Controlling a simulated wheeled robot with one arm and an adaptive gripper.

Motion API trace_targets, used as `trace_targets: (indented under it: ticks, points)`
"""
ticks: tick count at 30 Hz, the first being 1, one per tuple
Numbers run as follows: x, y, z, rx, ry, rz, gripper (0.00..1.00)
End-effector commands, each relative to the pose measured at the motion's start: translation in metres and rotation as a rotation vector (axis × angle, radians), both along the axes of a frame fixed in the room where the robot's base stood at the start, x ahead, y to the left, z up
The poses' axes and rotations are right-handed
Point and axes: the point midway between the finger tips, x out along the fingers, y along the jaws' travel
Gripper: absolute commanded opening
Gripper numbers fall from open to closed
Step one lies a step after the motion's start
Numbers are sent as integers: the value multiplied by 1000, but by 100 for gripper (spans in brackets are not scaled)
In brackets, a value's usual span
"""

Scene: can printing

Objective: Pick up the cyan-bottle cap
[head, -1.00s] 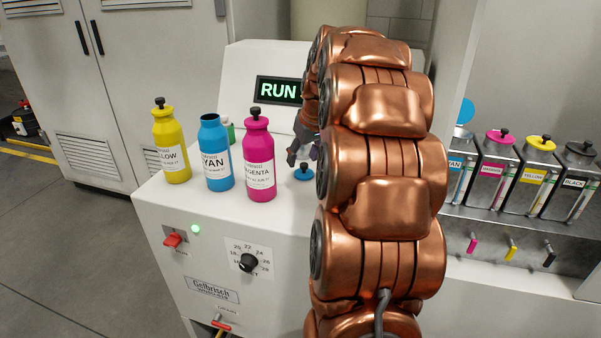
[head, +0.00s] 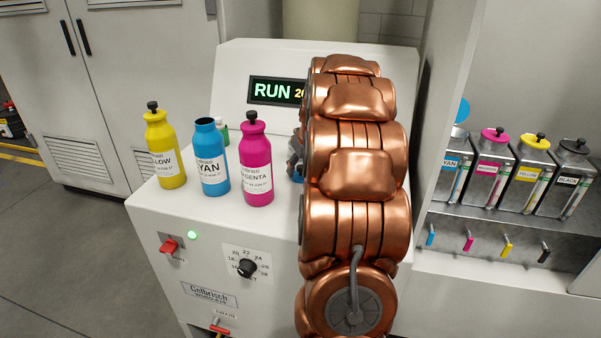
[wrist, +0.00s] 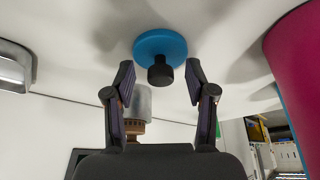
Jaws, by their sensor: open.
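The cyan-bottle cap, a flat blue disc with a black knob, sits on the white machine top. It shows whole in the wrist view (wrist: 160,45); in the head view only a blue sliver (head: 297,175) shows beside my arm. My gripper (wrist: 160,78) is open and empty, its two fingers apart on either side of the knob in the picture, not visibly touching it. In the head view my gripper (head: 295,157) is mostly hidden behind my copper arm. The cyan bottle (head: 211,160) stands upright and uncapped.
The magenta bottle (head: 256,165) stands between the cyan bottle and my gripper, close at the right in the wrist view (wrist: 297,70). The yellow bottle (head: 164,150) is at the far left. A small green-and-white bottle (head: 221,131) stands behind. Ink tanks (head: 487,170) line the right shelf.

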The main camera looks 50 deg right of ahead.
Motion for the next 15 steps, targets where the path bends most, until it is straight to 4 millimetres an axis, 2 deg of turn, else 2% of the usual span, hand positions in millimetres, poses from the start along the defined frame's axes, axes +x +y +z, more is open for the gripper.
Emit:
trace_targets:
  ticks: [7, 15]
  points:
    - [2, 0, -2, -1, -1, 3, 54]
    - [2, 0, -2, -1, -1, 3, 26]
